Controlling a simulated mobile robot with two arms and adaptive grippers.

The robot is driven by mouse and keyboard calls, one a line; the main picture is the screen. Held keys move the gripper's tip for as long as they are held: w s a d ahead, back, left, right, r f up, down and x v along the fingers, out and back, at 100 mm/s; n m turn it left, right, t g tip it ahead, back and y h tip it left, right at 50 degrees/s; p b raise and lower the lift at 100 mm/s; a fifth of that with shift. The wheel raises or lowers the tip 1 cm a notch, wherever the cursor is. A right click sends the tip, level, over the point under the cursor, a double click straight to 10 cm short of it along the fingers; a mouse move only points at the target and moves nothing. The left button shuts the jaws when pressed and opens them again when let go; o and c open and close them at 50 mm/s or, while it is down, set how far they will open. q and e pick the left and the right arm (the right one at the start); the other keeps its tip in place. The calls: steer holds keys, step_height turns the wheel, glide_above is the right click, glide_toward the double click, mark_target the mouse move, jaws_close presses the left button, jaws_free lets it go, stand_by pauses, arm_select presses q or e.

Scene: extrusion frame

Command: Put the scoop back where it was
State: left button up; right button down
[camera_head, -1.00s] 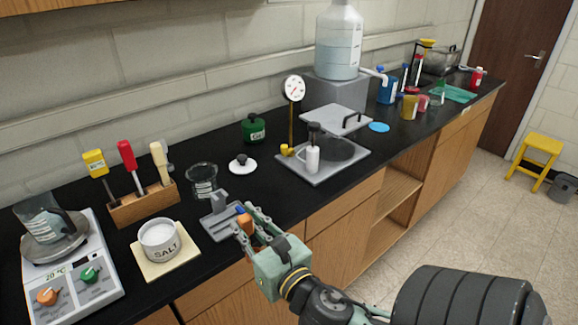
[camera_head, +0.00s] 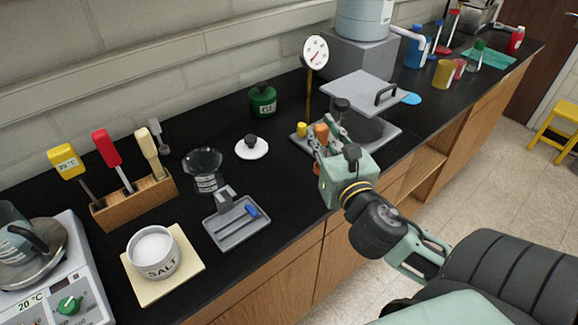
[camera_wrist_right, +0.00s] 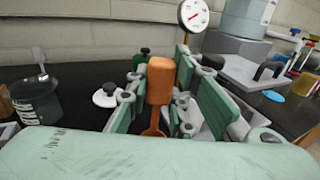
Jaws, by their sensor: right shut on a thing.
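My right gripper (camera_head: 325,152) is shut on an orange-handled tool (camera_head: 321,132), which appears to be the scoop. In the right wrist view the orange handle (camera_wrist_right: 160,80) stands upright between the fingers of the gripper (camera_wrist_right: 160,100). The gripper is at the front left of the grey plate with the black-knobbed piece. A grey tray (camera_head: 236,235) with a blue piece on it lies to the left. A wooden holder (camera_head: 118,207) carries yellow, red and cream-handled tools. My left gripper is not in view.
An open salt crock (camera_head: 153,253) stands on a pale mat. A glass beaker (camera_head: 204,172), a white lid (camera_head: 251,148) and a green jar (camera_head: 263,99) are behind. A dial gauge (camera_head: 315,52) rises beside the press (camera_head: 360,92). Black counter between tray and press is clear.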

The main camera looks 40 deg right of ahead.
steer(key=w+a+f, duration=0.1)
steer(key=w+f, duration=0.1)
steer(key=w+a+f, duration=0.1)
steer(key=w+f, duration=0.1)
steer(key=f, duration=0.1)
steer(key=w+a+f, duration=0.2)
steer(key=w+f, duration=0.1)
steer(key=shift+f, duration=0.15)
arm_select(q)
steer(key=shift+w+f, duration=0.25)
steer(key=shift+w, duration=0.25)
arm_select(e)
steer(key=shift+a+f, duration=0.1)
steer(key=shift+f, duration=0.15)
steer(key=shift+f, duration=0.1)
steer(key=c, duration=1.6)
jaws_free()
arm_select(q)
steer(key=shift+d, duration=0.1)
arm_select(e)
steer(key=shift+o, duration=0.3)
